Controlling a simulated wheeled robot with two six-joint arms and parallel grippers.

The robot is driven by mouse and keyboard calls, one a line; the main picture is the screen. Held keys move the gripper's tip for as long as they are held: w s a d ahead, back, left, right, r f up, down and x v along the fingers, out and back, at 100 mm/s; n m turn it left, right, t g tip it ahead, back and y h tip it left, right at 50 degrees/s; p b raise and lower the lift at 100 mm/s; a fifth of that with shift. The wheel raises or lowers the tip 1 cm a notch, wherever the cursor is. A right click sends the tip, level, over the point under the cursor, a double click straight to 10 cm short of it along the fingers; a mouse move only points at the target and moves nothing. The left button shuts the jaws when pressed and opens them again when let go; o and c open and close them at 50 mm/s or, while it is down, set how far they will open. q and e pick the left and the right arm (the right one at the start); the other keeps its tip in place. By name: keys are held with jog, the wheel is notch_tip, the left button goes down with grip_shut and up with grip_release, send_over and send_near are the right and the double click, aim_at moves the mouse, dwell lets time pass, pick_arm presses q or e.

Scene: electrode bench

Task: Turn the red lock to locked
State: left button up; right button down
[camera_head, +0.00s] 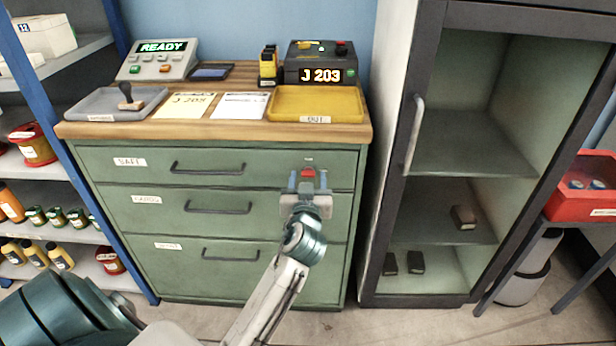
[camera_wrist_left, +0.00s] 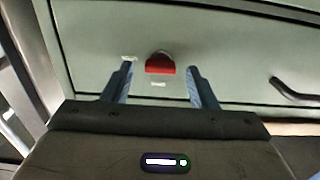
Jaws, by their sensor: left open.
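The red lock (camera_head: 308,172) is a small red knob on the upper right front of the green drawer cabinet (camera_head: 115,185). In the left wrist view the red lock (camera_wrist_left: 160,65) looks wider than tall, with two small pale labels near it, too small to read. My left gripper (camera_head: 307,181) is in front of the lock. In the wrist view its two blue fingers (camera_wrist_left: 160,73) are open, one on each side of the lock, with a gap on both sides. I cannot tell whether the fingertips reach the lock's depth.
Drawer handles (camera_head: 208,168) stick out left of the lock. The wooden top holds a yellow tray (camera_head: 345,103), a grey tray (camera_head: 90,110) and a dark box (camera_head: 318,62) showing J 203. A glass-fronted cabinet (camera_head: 400,190) stands close on the right, shelves on the left.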

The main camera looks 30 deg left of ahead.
pick_arm(q)
jog(key=shift+w+a, duration=0.3)
jog(key=shift+w, duration=0.2)
grip_shut()
jog(key=shift+f+n+b, duration=0.1)
jog(key=shift+n+b, duration=0.3)
jog(key=shift+b, duration=0.2)
jog(key=shift+n, duration=0.3)
pick_arm(e)
jog(key=shift+w+a+f+t+y, duration=0.3)
jog(key=shift+w+a+f+t, duration=0.15)
jog(key=shift+t, duration=0.25)
